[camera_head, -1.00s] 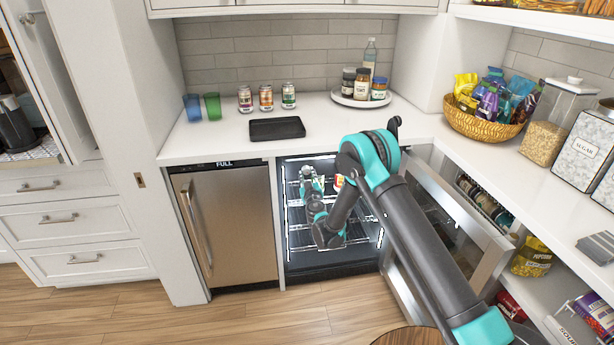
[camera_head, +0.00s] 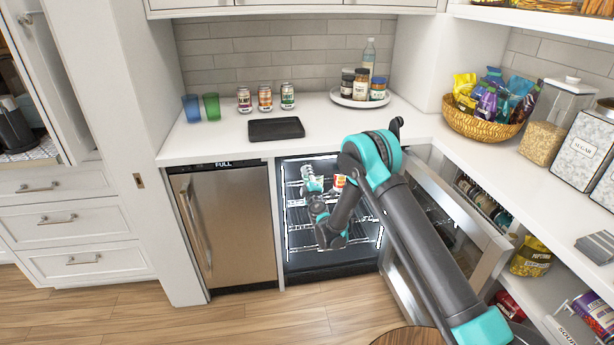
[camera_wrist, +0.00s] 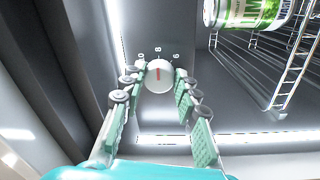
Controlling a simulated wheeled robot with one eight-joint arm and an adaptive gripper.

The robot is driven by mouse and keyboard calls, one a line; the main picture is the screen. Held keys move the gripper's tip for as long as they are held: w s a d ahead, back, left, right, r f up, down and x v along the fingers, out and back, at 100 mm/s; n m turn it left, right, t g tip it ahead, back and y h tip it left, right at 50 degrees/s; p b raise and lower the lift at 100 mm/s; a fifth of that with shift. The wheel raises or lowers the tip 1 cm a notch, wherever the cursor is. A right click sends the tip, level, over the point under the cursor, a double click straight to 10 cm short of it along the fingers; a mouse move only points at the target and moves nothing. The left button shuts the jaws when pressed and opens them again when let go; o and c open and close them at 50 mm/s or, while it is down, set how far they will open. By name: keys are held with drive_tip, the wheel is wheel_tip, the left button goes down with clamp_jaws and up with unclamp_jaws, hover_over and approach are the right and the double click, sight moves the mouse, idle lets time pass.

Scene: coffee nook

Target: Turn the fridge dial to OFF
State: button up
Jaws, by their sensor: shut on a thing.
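The fridge (camera_head: 312,268) stands open under the counter, and my arm reaches into it. The fridge dial (camera_wrist: 158,83) is a round white knob with a red pointer line, on a grey inner panel. Small markings stand beyond its upper edge in the wrist view; they are too small to read surely, and I cannot make out OFF. My gripper (camera_wrist: 160,78) is shut on the dial, with one teal finger on each side.
The open fridge door (camera_head: 452,215) stands to the right of my arm. Wire shelves (camera_wrist: 265,62) and a green-labelled container (camera_wrist: 250,12) are close to the right of the dial. A steel-fronted appliance marked FULL (camera_head: 228,225) is left of the fridge.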

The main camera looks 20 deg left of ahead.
drive_tip(key=shift+s+r+n+g+y, duration=0.1)
drive_tip(key=shift+n+g+y, duration=0.1)
drive_tip(key=shift+n, duration=2.9)
drive_tip(key=shift+w+r+n+g+y, duration=0.1)
drive_tip(key=shift+n+g, duration=0.1)
drive_tip(key=shift+n, duration=2.9)
drive_tip(key=shift+s+r+n+g+y, duration=0.1)
drive_tip(key=shift+n+g, duration=0.1)
drive_tip(key=shift+n, duration=2.9)
drive_tip(key=o, duration=1.2)
drive_tip(key=shift+c, duration=0.2)
